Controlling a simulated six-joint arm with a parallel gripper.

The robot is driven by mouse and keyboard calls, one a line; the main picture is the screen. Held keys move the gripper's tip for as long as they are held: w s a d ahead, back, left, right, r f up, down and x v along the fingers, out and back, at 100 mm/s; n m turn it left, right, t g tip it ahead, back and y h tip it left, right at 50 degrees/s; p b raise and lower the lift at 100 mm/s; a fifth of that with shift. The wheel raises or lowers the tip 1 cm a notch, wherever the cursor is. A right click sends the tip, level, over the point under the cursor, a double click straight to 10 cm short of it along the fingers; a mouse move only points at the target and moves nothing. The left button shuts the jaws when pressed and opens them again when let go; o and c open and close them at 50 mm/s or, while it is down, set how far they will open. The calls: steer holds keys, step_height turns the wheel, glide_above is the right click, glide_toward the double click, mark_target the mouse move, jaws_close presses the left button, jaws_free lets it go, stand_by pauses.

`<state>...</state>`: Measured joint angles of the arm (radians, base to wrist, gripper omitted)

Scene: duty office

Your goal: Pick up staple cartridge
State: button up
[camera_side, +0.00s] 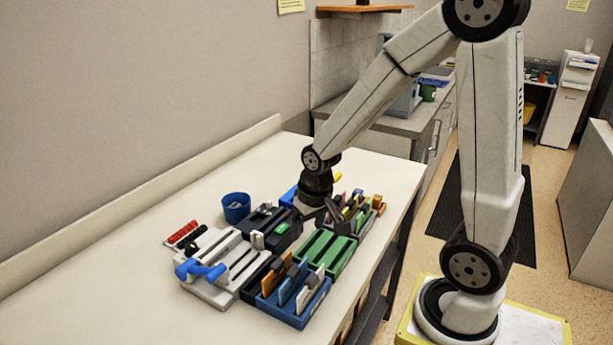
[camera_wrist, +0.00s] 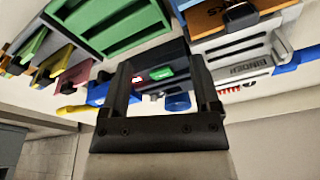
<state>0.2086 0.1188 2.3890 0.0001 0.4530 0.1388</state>
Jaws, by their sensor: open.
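My gripper (camera_side: 333,208) is over the far right part of the desk organisers, beside the black holder and the green tray. In the wrist view my gripper (camera_wrist: 162,66) has its two dark fingers apart, with nothing held between them. Beyond the fingers is the black holder (camera_wrist: 150,59) with a small green piece (camera_wrist: 160,73) and a small red and white piece (camera_wrist: 137,80). The green piece also shows in the side view (camera_side: 282,229). I cannot tell for sure which thing is the staple cartridge.
A green slotted tray (camera_side: 325,247), a blue tray of upright cards (camera_side: 300,309) and a grey binder unit with a blue handle (camera_side: 207,269) crowd around. A blue cup (camera_side: 236,207) and red pieces (camera_side: 183,234) stand behind. The white table (camera_side: 90,290) is clear at left.

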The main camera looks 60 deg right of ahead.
steer(key=w+d+m+g, duration=0.1)
steer(key=d+m, duration=0.6)
steer(key=d, duration=0.8)
steer(key=m+g, duration=0.1)
steer(key=m, duration=0.6)
glide_above(377, 197)
steer(key=shift+w+a+f, duration=0.45)
steer(key=shift+f, duration=0.05)
steer(key=shift+s+d, duration=0.25)
steer(key=shift+d, duration=0.15)
steer(key=shift+s+f, duration=0.15)
steer(key=shift+f, duration=3.8)
jaws_close()
